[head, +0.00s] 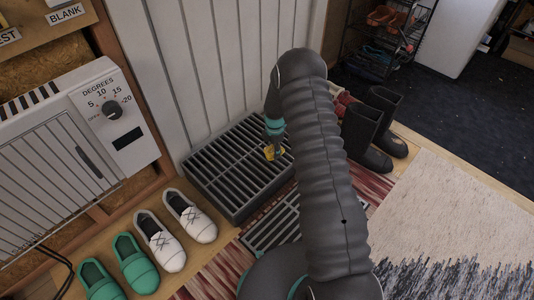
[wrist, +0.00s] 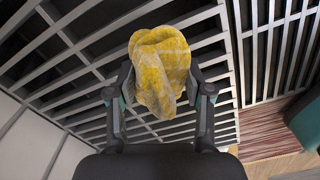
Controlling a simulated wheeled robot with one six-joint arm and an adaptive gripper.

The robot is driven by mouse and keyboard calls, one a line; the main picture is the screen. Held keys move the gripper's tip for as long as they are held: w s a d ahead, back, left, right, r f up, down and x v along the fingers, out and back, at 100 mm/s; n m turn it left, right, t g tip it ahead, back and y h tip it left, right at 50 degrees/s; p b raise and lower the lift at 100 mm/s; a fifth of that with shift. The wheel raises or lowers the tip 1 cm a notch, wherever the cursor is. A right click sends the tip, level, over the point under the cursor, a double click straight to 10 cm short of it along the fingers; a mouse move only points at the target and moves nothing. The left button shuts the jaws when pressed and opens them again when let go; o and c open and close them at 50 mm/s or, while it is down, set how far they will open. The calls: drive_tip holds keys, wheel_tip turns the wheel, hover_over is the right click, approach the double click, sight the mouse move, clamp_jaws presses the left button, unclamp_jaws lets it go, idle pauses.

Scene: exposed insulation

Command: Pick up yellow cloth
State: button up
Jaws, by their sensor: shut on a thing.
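The yellow cloth (wrist: 160,68) is crumpled, with pale lines across it, and sits between the two fingers of my gripper (wrist: 159,88) in the wrist view. My gripper is shut on it. In the head view a small part of the yellow cloth (head: 274,152) shows at the tip of my gripper (head: 273,146), over the dark slatted rack. My arm hides part of the rack there. I cannot tell whether the cloth touches the slats.
The dark slatted rack (head: 218,172) stands against the white panelled wall. Green slippers (head: 134,262) and white shoes (head: 189,216) are at its left. Black boots (head: 372,128) stand right of my arm. A heater (head: 70,150) is on the left wall. A rug (head: 450,200) lies at right.

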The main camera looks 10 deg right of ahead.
wheel_tip(320, 180, up, 2)
drive_tip(key=shift+r, duration=0.1)
drive_tip(key=s+d+r, duration=0.6)
drive_tip(key=d+r, duration=0.1)
drive_tip(key=d, duration=0.2)
drive_tip(key=shift+s+d+p, duration=0.2)
drive_tip(key=shift+d+p, duration=0.15)
drive_tip(key=shift+d, duration=0.05)
